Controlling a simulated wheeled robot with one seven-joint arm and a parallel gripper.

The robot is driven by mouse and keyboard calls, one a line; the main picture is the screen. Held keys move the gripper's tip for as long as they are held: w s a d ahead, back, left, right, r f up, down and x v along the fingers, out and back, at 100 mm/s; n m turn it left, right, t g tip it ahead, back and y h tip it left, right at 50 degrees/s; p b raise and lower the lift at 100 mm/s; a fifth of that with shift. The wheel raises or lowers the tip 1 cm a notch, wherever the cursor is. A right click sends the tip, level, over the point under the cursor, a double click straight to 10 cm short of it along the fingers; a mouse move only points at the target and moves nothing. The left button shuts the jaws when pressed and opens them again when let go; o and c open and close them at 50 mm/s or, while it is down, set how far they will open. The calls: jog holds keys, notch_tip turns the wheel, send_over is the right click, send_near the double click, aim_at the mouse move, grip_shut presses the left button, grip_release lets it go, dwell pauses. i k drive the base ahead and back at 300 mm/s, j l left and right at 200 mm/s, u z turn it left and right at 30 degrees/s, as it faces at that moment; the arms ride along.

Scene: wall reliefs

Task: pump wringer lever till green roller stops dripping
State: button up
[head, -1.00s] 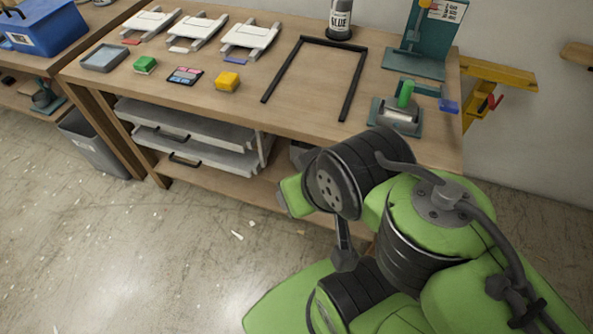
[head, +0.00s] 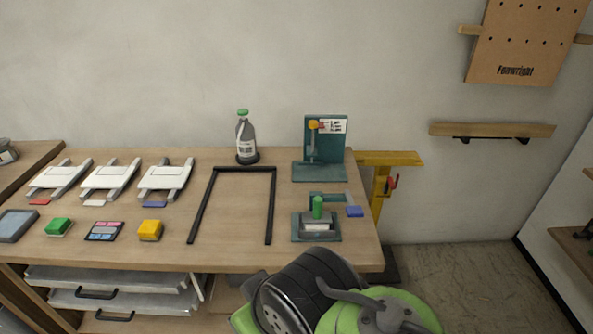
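A small teal device, seemingly the wringer (head: 316,232), sits near the right front of the workbench. It has a pale, roughly horizontal part in its base and a green cylinder (head: 318,207) upright above it, probably the green roller. A teal bar (head: 332,197) runs behind the cylinder; I cannot tell whether it is the lever. Drips are too small to make out. My arm's black and green links show at the bottom, in front of the bench and just below the device. My gripper is not in view.
A teal upright stand (head: 325,145) with a yellow knob stands behind the device. A blue block (head: 355,211) lies at its right. A black frame (head: 232,169), bottle (head: 246,140) and yellow block (head: 150,230) are to the left. A yellow bracket (head: 385,160) juts out right of the bench.

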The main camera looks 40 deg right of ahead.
aim_at(352, 210)
jog(key=l+z, duration=0.1)
jog(key=z, duration=0.35)
jog(key=k+l+z, duration=0.1)
jog(key=z, duration=0.4)
jog(key=l+z, duration=0.2)
jog(key=z, duration=0.25)
